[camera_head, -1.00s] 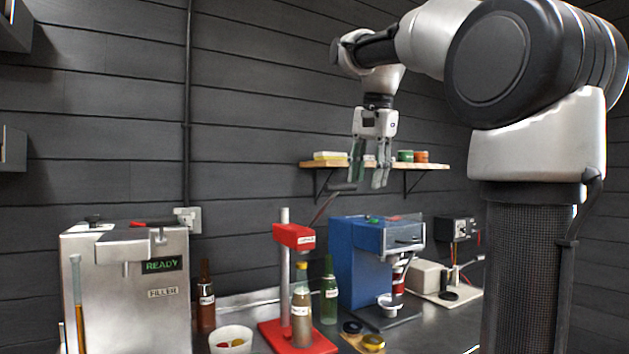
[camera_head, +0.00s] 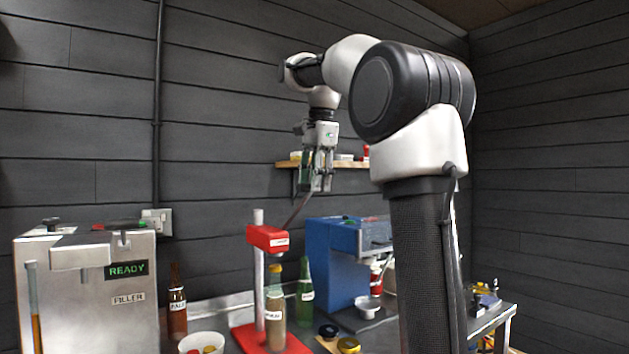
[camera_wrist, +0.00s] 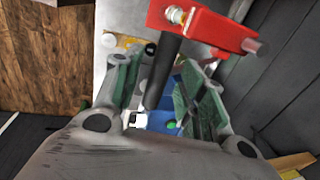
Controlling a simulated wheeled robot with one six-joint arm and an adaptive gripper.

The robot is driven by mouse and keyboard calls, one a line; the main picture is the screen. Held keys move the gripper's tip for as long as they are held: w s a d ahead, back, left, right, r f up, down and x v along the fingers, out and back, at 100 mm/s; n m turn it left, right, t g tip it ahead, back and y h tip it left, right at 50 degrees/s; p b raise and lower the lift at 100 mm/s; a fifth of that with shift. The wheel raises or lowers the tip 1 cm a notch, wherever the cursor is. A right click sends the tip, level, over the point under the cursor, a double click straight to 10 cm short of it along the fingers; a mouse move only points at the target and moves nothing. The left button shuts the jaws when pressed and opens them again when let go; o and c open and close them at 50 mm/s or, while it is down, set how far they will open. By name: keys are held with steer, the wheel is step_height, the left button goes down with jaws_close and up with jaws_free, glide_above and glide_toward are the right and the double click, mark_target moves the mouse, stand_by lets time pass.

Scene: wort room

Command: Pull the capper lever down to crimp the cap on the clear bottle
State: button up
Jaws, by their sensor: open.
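The red capper (camera_head: 268,237) stands on the steel bench, with a red base and a pale post. Its dark lever (camera_head: 299,208) slopes up to the right from the head. The clear bottle (camera_head: 275,322), with a pale label and amber-looking contents, stands upright on the base under the head. My gripper (camera_head: 314,186) is open, pointing down at the lever's upper end. In the wrist view, the black lever grip (camera_wrist: 162,68) runs between the two green-padded fingers (camera_wrist: 158,95). I cannot tell whether either finger touches it. The bottle's cap is too small to make out clearly.
The filler (camera_head: 90,290), showing READY, stands left. A brown bottle (camera_head: 176,310) and a white bowl (camera_head: 203,342) are between it and the capper. A green bottle (camera_head: 305,288) and blue machine (camera_head: 335,262) stand close right of the capper. A wall shelf (camera_head: 284,164) is behind my gripper.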

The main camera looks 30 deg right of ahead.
steer(key=shift+c, duration=0.2)
jaws_close()
steer(key=shift+f, duration=0.1)
